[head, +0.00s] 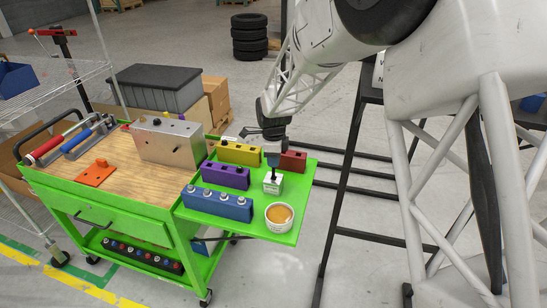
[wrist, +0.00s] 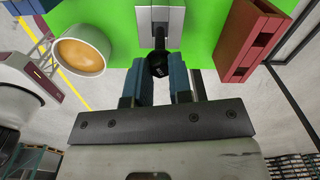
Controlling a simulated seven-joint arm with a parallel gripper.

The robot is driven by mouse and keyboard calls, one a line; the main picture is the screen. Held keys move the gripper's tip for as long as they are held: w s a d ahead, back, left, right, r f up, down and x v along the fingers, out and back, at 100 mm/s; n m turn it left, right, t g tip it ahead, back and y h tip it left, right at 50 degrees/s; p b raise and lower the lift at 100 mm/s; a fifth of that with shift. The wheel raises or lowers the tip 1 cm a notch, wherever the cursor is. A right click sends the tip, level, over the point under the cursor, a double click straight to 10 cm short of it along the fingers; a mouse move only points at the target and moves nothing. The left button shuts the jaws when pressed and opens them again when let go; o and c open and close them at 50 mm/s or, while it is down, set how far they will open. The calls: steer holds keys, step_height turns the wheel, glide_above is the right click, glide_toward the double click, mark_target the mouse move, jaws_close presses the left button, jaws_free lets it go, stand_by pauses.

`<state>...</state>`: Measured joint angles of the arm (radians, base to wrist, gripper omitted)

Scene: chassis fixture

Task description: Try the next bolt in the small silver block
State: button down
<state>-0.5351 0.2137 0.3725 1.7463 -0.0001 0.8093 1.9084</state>
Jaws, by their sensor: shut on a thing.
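The small silver block (head: 273,183) stands on the green side shelf of the cart in the head view. It also shows at the top of the wrist view (wrist: 146,14). My gripper (head: 272,164) is right above it, pointing down. In the wrist view its blue fingers (wrist: 162,76) are shut on a black bolt (wrist: 157,64). The bolt's shank runs toward the silver block and overlaps it in the picture. I cannot tell how far the shank is in the hole. The blue block (head: 217,205) at the shelf's front left holds several silver-headed bolts.
A white cup with orange contents (head: 279,217) stands close in front of the silver block. Purple (head: 225,175), yellow (head: 240,153) and red (head: 293,162) blocks stand around it. A larger silver box (head: 168,145) and an orange plate (head: 95,173) are on the wooden top.

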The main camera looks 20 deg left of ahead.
mark_target(273, 177)
steer(key=shift+f, duration=0.95)
steer(key=shift+f, duration=0.7)
steer(key=shift+f, duration=0.7)
steer(key=c, duration=0.9)
jaws_free()
steer(key=shift+c, duration=0.2)
steer(key=shift+r, duration=0.1)
steer(key=shift+r, duration=2.85)
